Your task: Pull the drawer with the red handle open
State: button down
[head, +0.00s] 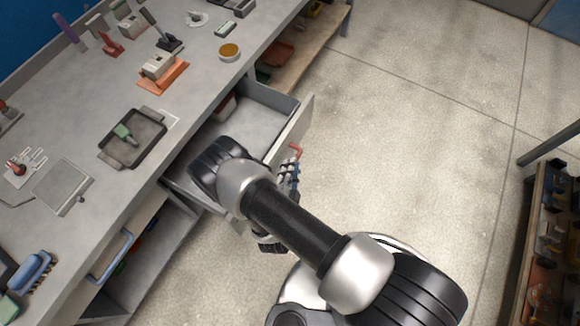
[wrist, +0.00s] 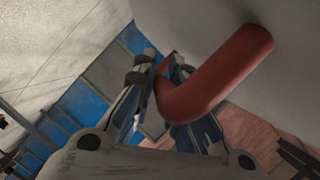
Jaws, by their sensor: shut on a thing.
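The drawer (head: 293,128) with the red handle stands well out from under the workbench, its inside showing in the head view. Its red handle (head: 297,151) is on the drawer's front, partly hidden by my gripper. My gripper (head: 289,172) is at the drawer front, shut on the red handle. In the wrist view the thick, bent red handle (wrist: 222,72) passes between the fingers of my gripper (wrist: 163,82). My arm crosses above the near part of the drawer and hides some of it.
The grey workbench (head: 85,100) carries a dark tray (head: 158,151), an orange-based device (head: 163,74) and several tools. A blue handle (head: 111,257) is on the bench front nearer me. A shelf unit (head: 552,245) stands at right. The floor (head: 420,130) between is clear.

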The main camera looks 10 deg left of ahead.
jog(key=c, duration=1.9)
grip_release()
jog(key=shift+s, duration=0.1)
jog(key=v, duration=1.2)
